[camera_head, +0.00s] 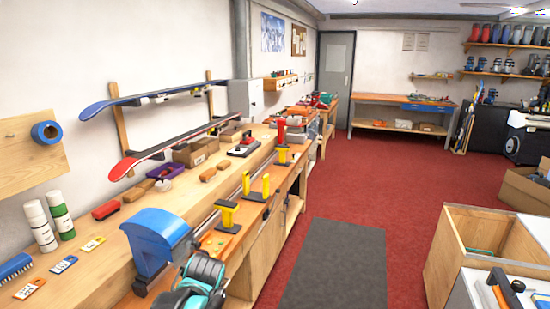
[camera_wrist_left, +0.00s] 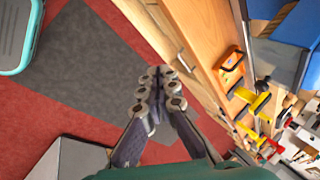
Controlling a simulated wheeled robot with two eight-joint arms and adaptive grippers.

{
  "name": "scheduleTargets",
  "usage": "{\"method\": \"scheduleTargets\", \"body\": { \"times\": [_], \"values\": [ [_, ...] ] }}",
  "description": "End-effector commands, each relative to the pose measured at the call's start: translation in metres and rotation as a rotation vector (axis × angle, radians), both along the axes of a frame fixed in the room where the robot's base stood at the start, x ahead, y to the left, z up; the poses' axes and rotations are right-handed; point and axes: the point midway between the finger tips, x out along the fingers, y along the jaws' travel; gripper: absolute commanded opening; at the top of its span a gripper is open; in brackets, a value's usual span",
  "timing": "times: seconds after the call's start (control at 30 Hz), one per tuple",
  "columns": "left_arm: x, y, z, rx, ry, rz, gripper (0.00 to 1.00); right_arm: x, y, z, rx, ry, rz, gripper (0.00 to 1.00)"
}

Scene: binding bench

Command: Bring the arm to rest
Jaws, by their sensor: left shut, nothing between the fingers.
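My left gripper (camera_wrist_left: 159,76) shows in the left wrist view with its two fingers together and nothing between them. It points down over the floor, beside the front edge of the wooden bench (camera_wrist_left: 190,50). In the head view a grey and teal part of my left arm (camera_head: 203,277) shows at the bottom, close to the bench front and the blue bench device (camera_head: 155,240). The fingers cannot be made out in the head view. My right gripper is in neither view.
Yellow clamps (camera_head: 227,214) stand along the bench front. A grey mat (camera_head: 335,265) lies on open red floor. A wooden crate (camera_head: 450,255) stands at right.

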Motion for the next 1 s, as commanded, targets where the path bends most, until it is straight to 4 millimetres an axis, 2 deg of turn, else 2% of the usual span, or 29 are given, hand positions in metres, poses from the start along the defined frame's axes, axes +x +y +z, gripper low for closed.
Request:
{"method": "scheduleTargets", "body": {
  "times": [0.03, 0.2, 0.3, 0.4, 0.6, 1.0],
  "values": [
    [-0.024, 0.002, 0.004, -0.058, -0.032, 0.061, 0.0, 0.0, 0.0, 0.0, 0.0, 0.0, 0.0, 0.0],
    [-0.089, -0.001, 0.003, -0.275, -0.139, 0.282, 0.0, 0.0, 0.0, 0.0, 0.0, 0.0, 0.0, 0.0],
    [-0.121, -0.004, -0.004, -0.399, -0.192, 0.406, 0.0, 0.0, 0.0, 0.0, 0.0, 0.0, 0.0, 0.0],
    [-0.146, -0.008, -0.013, -0.503, -0.233, 0.51, 0.0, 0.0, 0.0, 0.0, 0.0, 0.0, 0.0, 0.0],
    [-0.169, -0.012, -0.026, -0.62, -0.273, 0.626, 0.0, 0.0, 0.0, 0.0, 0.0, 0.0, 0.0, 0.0],
    [-0.171, -0.013, -0.027, -0.631, -0.277, 0.638, 0.0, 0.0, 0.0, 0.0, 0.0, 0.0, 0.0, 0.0]
  ]
}}
